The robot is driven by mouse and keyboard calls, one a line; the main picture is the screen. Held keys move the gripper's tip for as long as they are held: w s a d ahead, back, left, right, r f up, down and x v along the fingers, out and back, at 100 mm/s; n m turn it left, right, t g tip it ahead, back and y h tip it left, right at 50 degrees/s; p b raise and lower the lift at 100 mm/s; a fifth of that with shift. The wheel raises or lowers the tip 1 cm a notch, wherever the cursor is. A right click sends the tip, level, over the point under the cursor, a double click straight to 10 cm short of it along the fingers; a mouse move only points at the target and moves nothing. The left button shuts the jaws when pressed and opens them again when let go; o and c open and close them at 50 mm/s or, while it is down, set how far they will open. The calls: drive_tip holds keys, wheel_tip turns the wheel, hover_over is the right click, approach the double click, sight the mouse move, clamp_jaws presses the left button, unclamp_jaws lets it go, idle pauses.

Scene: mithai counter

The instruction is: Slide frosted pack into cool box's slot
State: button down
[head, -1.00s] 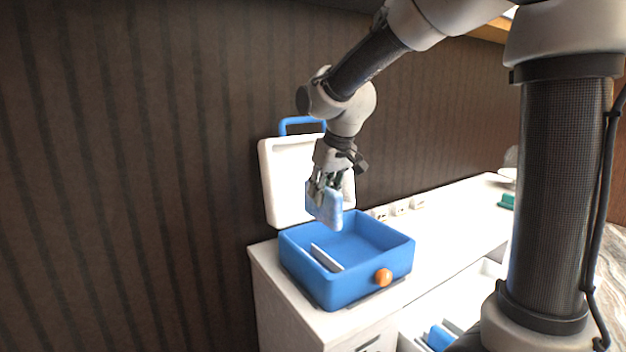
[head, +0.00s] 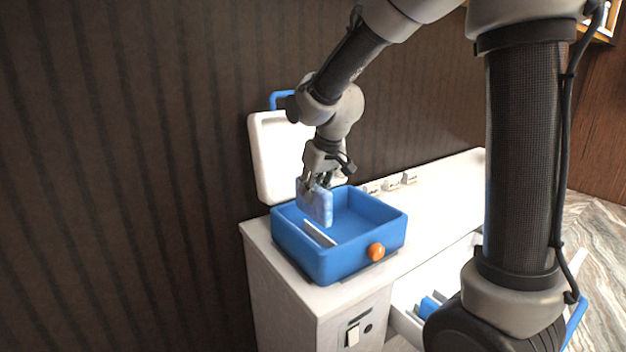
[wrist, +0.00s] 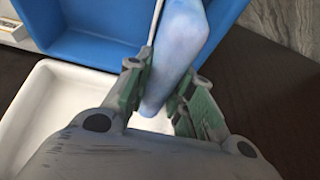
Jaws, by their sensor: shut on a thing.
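The frosted pack (head: 316,205) is pale blue and hangs upright from my gripper (head: 318,183). My gripper is shut on its upper end. The pack's lower part is over or just inside the blue cool box (head: 340,262), near a thin white divider (head: 320,233) on the box's left side. I cannot tell whether the pack is in the slot beside the divider. In the wrist view the pack (wrist: 180,55) sits between the green-padded fingers, close beside the divider's thin edge (wrist: 155,22). The box's white lid (head: 276,158) stands open behind.
The cool box stands at the left end of a white counter (head: 440,185), with an orange knob (head: 376,251) on its front. Small labelled cards (head: 391,186) stand along the wall. An open drawer (head: 405,295) below holds blue packs. The dark ribbed wall (head: 130,180) is close behind.

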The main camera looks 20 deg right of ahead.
sight(322, 189)
drive_tip(key=shift+f, duration=3.85)
drive_tip(key=c, duration=1.2)
unclamp_jaws()
drive_tip(key=shift+o, duration=0.2)
drive_tip(key=v, duration=1.2)
